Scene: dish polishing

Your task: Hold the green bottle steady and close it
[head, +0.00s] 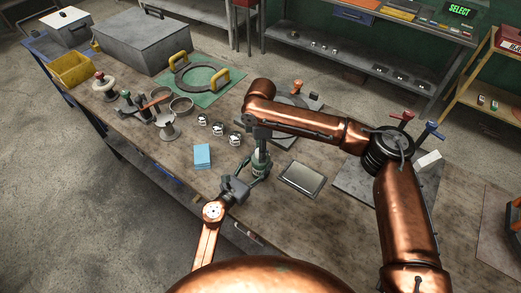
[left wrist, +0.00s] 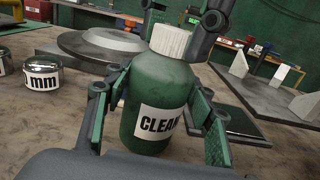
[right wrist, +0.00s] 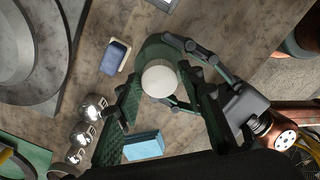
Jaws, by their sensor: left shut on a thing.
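The green bottle (head: 260,164) stands upright near the table's front edge. In the left wrist view the green bottle (left wrist: 158,90) bears a white label with "CLEAN", and its white cap (left wrist: 171,41) sits on top. My left gripper (head: 256,175) is shut on the bottle's body from the front, with one pad on each side. My right gripper (head: 261,136) comes down from above at the cap. In the right wrist view the round white cap (right wrist: 159,78) lies between its green pads, with a gap visible, so it looks open. The cap's thread is hidden.
A light blue cloth stack (head: 202,156) lies left of the bottle. Several shiny metal balls (head: 218,129) sit behind it. A flat dark-faced plate (head: 302,179) lies to the right. A green mat with a ring (head: 198,77) and a grey box (head: 146,42) are farther back.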

